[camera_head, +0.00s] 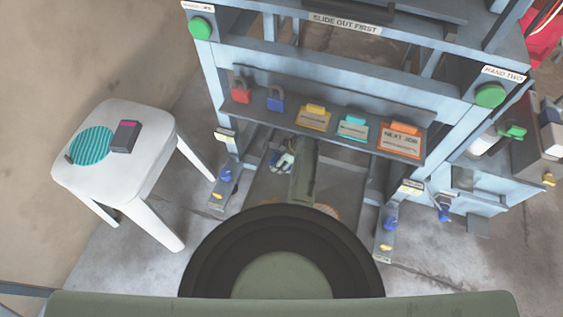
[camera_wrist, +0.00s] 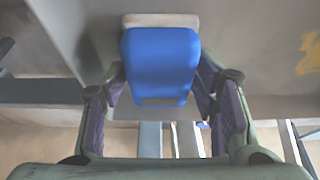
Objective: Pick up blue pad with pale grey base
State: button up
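The blue pad (camera_wrist: 160,65) shows large in the wrist view, with its pale grey base (camera_wrist: 160,20) along the top edge. My gripper (camera_wrist: 162,85) has one finger on each side of the pad, their tips close to its side edges. I cannot tell whether they touch it. In the camera_head view my gripper (camera_head: 284,160) is small and partly hidden by my arm, low under the press's shelf. A bit of blue (camera_head: 274,157) shows beside it. The rest of the pad is hidden there.
The press's shelf (camera_head: 330,125) carries red and blue padlocks and several coloured tags above my gripper. Press legs stand on both sides. A white stool (camera_head: 150,175) at left holds a striped teal disc (camera_head: 90,146) and a dark block (camera_head: 126,136).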

jog(key=c, duration=0.7)
jog(key=shift+r, duration=0.15)
jog(key=shift+r+p, duration=0.55)
jog(key=shift+p, duration=0.1)
jog(key=r+p, duration=0.1)
jog(key=s+r+p, duration=0.1)
jog(key=r+p, duration=0.1)
jog(key=shift+p, duration=0.3)
jog(key=s+p, duration=0.3)
jog(key=s, duration=0.1)
jog(key=s+p, duration=0.3)
jog(key=s, duration=0.2)
jog(key=s+r+p, duration=0.1)
jog(key=s+p, duration=0.2)
jog(key=s, duration=0.1)
jog(key=shift+s+a, duration=0.25)
jog(key=shift+s+f, duration=0.2)
jog(key=shift+s, duration=0.55)
